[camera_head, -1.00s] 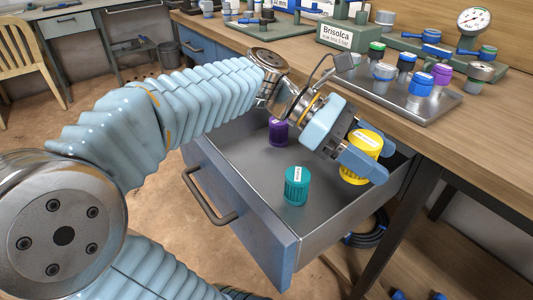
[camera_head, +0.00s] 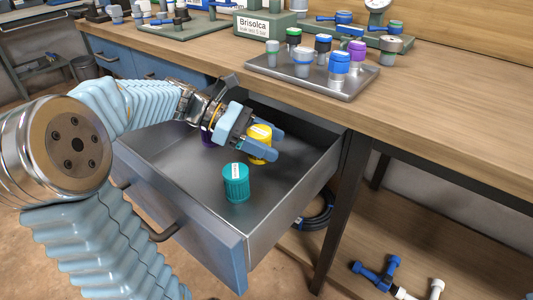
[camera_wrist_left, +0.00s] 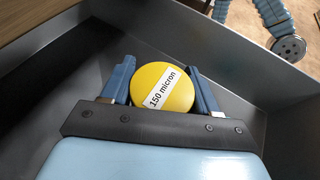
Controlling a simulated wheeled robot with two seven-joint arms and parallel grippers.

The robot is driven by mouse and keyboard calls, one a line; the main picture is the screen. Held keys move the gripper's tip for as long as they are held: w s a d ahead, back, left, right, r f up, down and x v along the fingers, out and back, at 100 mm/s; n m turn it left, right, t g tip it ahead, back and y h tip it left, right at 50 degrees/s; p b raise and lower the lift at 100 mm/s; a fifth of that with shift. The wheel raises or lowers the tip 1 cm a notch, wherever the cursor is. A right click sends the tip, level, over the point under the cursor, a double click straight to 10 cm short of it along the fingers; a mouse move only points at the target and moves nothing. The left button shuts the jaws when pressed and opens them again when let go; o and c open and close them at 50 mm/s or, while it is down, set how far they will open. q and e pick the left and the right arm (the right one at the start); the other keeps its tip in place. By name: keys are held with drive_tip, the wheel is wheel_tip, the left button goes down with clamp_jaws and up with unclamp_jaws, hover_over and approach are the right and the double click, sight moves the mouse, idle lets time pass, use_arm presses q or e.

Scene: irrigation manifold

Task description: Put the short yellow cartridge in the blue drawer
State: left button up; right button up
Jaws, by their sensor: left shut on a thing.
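The short yellow cartridge (camera_head: 260,150) is between the fingers of my left gripper (camera_head: 274,142), inside the open blue drawer (camera_head: 203,243). In the left wrist view the round yellow top of the cartridge (camera_wrist_left: 160,83) bears a "150 micron" label, with one blue finger on each side. The drawer's grey floor and walls show around it. I cannot tell whether its base touches the drawer floor. My right gripper is not in view.
A teal cartridge (camera_head: 236,183) stands in the drawer, nearer the front. A metal tray (camera_head: 318,82) with several capped parts is on the bench (camera_head: 430,120) above. Drawer floor right of the teal cartridge is clear.

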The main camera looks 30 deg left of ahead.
use_arm(q)
drive_tip(key=shift+w+a+f+b, duration=0.1)
drive_tip(key=shift+a+f+b, duration=0.05)
drive_tip(key=shift+f, duration=0.8)
drive_tip(key=shift+w+a+f+b, duration=0.1)
drive_tip(key=shift+f+b, duration=0.05)
drive_tip(key=shift+f, duration=0.8)
drive_tip(key=o, duration=1.1)
drive_tip(key=shift+f, duration=0.1)
drive_tip(key=shift+a+r, duration=0.1)
drive_tip(key=shift+r, duration=0.1)
drive_tip(key=p+v, duration=0.1)
drive_tip(key=v, duration=1)
drive_tip(key=shift+s+a+r, duration=0.1)
drive_tip(key=shift+s+a, duration=0.1)
drive_tip(key=shift+a, duration=0.1)
